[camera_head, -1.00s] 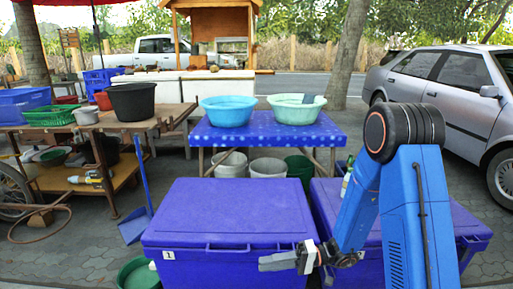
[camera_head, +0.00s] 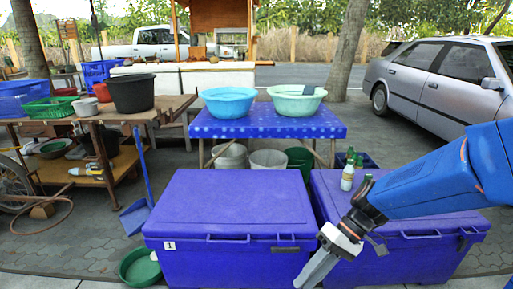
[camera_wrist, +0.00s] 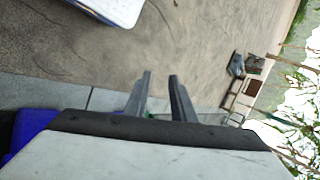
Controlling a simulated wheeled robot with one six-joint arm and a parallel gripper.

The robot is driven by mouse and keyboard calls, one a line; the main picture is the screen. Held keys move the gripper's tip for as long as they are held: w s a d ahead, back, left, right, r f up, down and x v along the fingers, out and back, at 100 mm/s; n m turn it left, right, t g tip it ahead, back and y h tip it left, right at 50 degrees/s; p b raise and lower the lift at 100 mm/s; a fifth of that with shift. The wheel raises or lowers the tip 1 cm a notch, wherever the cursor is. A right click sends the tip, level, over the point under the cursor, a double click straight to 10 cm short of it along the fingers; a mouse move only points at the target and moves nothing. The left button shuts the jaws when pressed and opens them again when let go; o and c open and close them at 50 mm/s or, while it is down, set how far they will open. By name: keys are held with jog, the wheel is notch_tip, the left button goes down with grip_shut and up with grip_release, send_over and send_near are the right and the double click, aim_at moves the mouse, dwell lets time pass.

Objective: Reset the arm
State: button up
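My gripper (camera_head: 316,270) is in front of the two blue cooler boxes in the head view, pointing down and to the left. In the wrist view my gripper (camera_wrist: 160,95) has its two fingers apart with nothing between them. My blue arm reaches in from the right edge, over the right cooler box (camera_head: 425,250). The left cooler box (camera_head: 225,215) has its lid shut.
A blue table (camera_head: 265,125) behind the boxes holds a blue basin (camera_head: 228,106) and a pale green basin (camera_head: 297,103). A wooden cart (camera_head: 105,125) is left; a silver car (camera_head: 440,90) is right.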

jog(key=s+d+r+m+t+h, duration=0.2)
jog(key=s+d+r+t+h, duration=0.1)
jog(key=d, duration=0.5)
jog(key=s+d+r+m+t+h, duration=0.2)
jog(key=d+r+t+h, duration=0.3)
jog(key=d, duration=0.3)
jog(key=shift+s+t, duration=0.3)
jog(key=shift+s, duration=0.2)
jog(key=shift+r, duration=0.1)
